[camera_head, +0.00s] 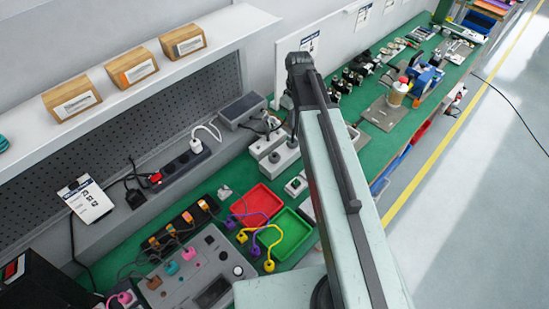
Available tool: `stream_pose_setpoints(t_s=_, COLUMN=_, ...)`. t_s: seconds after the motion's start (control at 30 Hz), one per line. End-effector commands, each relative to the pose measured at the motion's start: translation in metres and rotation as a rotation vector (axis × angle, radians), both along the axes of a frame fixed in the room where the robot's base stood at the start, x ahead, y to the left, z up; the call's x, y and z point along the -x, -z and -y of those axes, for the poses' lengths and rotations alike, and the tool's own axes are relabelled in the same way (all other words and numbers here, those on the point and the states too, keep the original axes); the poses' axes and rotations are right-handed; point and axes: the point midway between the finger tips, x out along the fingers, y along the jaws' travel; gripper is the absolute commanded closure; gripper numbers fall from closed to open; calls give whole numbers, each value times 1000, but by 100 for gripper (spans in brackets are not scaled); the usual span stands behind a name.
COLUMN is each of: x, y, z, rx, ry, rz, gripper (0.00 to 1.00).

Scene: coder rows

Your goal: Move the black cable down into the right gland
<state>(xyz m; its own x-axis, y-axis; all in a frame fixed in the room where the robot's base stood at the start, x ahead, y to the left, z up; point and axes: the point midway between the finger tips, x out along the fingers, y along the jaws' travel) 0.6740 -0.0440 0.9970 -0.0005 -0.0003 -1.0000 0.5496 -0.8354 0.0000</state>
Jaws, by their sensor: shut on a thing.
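My arm rises through the middle of the view to a dark joint at its top. My gripper's fingers do not show; the arm hides them, so I cannot see what they hold. A thin dark strip hangs from below the joint toward a light grey box (284,160) on the green bench. I cannot tell if this strip is the black cable or part of my arm. The grey box has dark round fittings on top, which look like the glands. The right side of the box is close to my arm, and the right gland cannot be made out clearly.
A red tray (259,190) and a green tray (299,238) lie in front of the box. A grey panel (188,284) with coloured plugs is at bottom left. A power strip (186,164) runs along the ledge. A shelf (215,29) with cardboard boxes overhangs the left.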

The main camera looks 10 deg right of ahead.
Motion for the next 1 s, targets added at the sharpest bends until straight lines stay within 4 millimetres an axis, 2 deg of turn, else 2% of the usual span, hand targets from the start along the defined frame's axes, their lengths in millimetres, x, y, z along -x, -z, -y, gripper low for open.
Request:
stream_pose_setpoints(t_s=0.37, x=0, y=1, z=0, rx=0, ry=0, rz=0, gripper=100)
stream_pose_setpoints(t_s=0.73, x=0, y=16, z=0, rx=0, ry=0, rz=0, gripper=100)
stream_pose_setpoints(t_s=1.0, x=0, y=15, z=0, rx=0, ry=0, rz=0, gripper=100)
